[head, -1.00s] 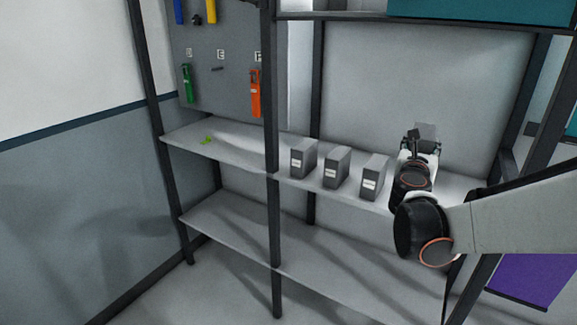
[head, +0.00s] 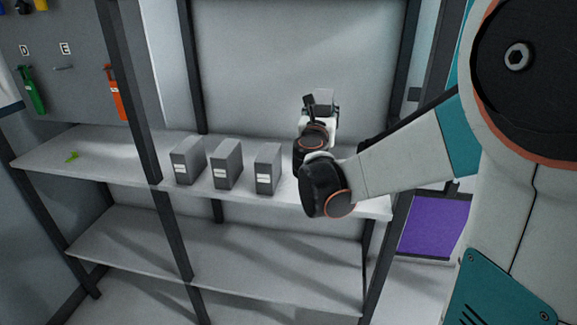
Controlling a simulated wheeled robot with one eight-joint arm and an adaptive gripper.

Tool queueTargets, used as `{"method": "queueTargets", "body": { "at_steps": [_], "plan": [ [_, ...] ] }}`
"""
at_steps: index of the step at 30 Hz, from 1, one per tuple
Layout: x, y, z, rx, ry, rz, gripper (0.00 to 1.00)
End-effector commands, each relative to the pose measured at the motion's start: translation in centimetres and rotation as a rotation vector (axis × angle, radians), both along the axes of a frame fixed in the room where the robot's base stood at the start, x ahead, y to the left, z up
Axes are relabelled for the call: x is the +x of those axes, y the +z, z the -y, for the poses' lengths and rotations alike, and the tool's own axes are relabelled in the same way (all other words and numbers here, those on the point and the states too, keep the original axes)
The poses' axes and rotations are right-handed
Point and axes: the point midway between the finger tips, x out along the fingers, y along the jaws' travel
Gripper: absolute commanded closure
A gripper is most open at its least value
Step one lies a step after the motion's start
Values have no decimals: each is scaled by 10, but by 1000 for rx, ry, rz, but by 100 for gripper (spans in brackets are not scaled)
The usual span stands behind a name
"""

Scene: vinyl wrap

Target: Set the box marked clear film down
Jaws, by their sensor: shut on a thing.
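My gripper (head: 322,106) is at the right part of the upper shelf (head: 90,148), shut on a grey box (head: 324,96). The held box shows above my wrist, against the pale back panel. My wrist hides its lower part, and I cannot see its label. I cannot tell whether it touches the shelf. Three similar grey boxes with small white labels stand upright in a row to the left: a left box (head: 188,162), a middle box (head: 227,163) and a right box (head: 268,168). Their labels are too small to read, so I cannot tell which box is clear film.
A dark upright post (head: 133,95) stands in front of the shelf, left of the boxes. A small green item (head: 72,157) lies at the shelf's left. A lower shelf (head: 250,262) is empty. Green (head: 33,92) and orange (head: 116,93) tools hang on a pegboard.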

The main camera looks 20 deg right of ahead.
Motion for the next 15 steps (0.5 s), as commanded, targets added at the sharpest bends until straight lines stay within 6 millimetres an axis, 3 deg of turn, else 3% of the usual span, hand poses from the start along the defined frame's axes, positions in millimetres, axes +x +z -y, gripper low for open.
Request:
{"method": "queueTargets", "body": {
  "at_steps": [6,15],
  "plan": [
    [1,-58,0,0,0,0,84],
    [1,-125,0,0,0,0,84]
  ]
}}
